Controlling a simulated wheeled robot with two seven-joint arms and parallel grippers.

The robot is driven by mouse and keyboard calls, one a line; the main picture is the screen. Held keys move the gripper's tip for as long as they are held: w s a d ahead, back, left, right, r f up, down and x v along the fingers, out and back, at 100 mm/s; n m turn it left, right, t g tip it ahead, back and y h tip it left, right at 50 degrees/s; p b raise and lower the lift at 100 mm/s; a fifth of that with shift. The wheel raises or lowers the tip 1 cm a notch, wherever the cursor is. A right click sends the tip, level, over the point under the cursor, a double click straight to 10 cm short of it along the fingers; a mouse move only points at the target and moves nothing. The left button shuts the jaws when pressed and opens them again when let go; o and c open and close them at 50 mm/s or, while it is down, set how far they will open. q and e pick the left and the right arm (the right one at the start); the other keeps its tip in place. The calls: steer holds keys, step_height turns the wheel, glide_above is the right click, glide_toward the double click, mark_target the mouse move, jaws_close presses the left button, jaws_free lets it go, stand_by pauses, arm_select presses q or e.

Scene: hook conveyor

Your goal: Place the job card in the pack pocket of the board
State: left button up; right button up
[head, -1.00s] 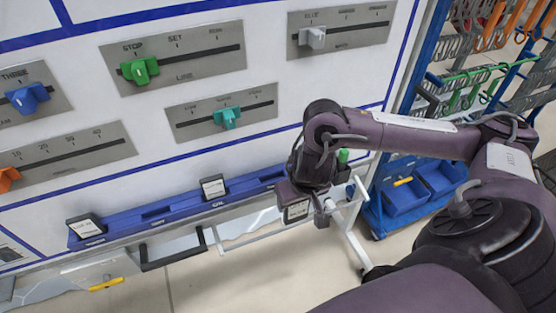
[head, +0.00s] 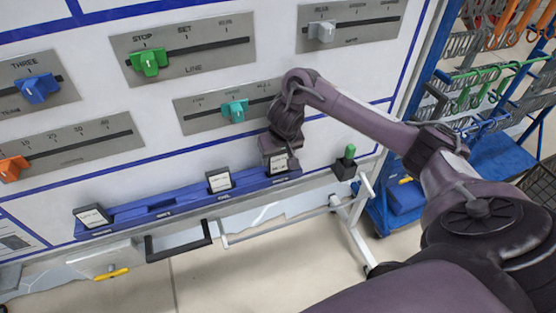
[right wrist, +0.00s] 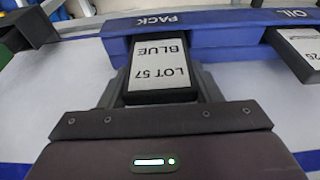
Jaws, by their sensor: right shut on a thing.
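The job card (right wrist: 158,72), black-framed with a white face reading "LOT 57 BLUE", is held between the fingers of my right gripper (right wrist: 160,88). In the head view the card (head: 278,163) is at the right end of the blue pocket rail (head: 155,207) along the board. My right gripper (head: 280,158) comes down on it from above. In the right wrist view the card's far end meets the rail at the pocket marked PACK (right wrist: 158,20). How deep it sits there cannot be told. My left gripper is out of view.
Another card (head: 218,180) stands in the middle of the rail, and one (head: 92,217) at its left end. Sliders, such as the teal one (head: 235,110), stick out above. A green-topped switch (head: 347,160) is right of the rail.

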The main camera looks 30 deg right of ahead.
steer(key=shift+f, duration=0.45)
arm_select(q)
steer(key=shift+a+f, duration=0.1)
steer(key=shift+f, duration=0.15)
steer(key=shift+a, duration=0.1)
arm_select(e)
steer(key=o, duration=1)
steer(key=shift+f, duration=0.1)
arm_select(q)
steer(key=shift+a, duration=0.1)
arm_select(e)
steer(key=shift+r, duration=0.45)
arm_select(q)
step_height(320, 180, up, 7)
steer(key=p, duration=0.7)
arm_select(e)
steer(key=v, duration=1.1)
steer(key=shift+r, duration=0.25)
steer(key=shift+s, duration=0.15)
